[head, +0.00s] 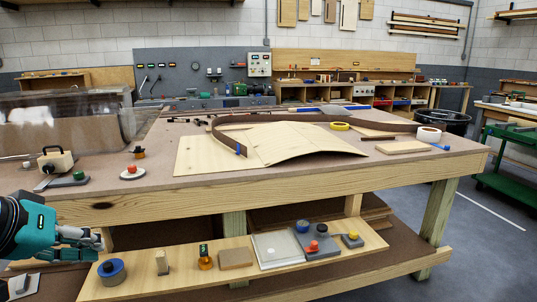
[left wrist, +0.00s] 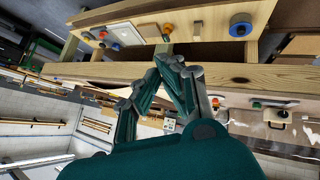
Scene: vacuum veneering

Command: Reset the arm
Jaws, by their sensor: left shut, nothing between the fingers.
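My left arm comes in from the left edge of the head view. Its teal and grey gripper (head: 97,240) is in front of the workbench's (head: 300,185) front edge, at about the height between the top and the lower shelf. In the left wrist view the fingers (left wrist: 168,62) come together at their tips, shut with nothing between them. The bench's wooden front beam shows beyond them, in a view turned nearly upside down. My right gripper is not in view.
The lower shelf board (head: 150,289) near the gripper holds a blue roll (head: 111,271), a wooden block (head: 162,262) and other small items. On the benchtop lie a curved veneer sheet (head: 300,143), a yellow tape roll (head: 339,126) and a clear vacuum bag (head: 65,120).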

